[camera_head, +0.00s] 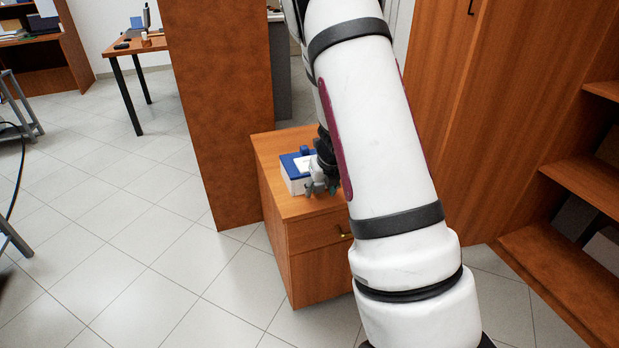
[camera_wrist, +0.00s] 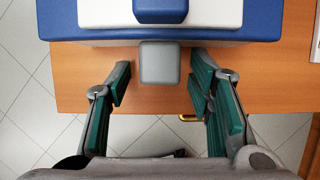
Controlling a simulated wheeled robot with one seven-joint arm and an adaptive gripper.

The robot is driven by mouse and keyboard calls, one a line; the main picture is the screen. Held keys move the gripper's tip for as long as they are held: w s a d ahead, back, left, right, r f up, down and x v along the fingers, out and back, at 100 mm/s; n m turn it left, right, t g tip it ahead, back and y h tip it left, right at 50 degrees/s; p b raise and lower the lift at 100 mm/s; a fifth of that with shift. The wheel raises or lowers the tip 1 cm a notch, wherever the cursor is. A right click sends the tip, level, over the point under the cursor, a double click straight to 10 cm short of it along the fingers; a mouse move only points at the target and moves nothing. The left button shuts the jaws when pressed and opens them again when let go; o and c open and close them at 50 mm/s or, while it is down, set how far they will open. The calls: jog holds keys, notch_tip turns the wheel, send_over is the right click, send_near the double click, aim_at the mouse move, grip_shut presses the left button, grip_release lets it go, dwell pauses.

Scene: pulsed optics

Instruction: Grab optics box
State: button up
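The optics box (camera_head: 291,173) is blue and white and sits on top of a small wooden cabinet (camera_head: 276,151). In the wrist view the box (camera_wrist: 265,22) fills the top edge, with a grey block-like part (camera_wrist: 159,63) sticking out from its near side. My gripper (camera_head: 318,188) is at the near side of the box in the head view, partly hidden by my arm. In the wrist view my gripper (camera_wrist: 160,85) is open, its green-padded fingers on either side of the grey part and apart from it. The far part of the box is cut off.
A tall wooden panel (camera_head: 220,110) stands left of the cabinet. A wooden cupboard (camera_head: 480,130) and open shelves (camera_head: 575,270) stand on the right. The cabinet has a drawer with a brass handle (camera_head: 345,233).

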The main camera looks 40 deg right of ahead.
grip_shut()
jog(key=shift+r, duration=0.1)
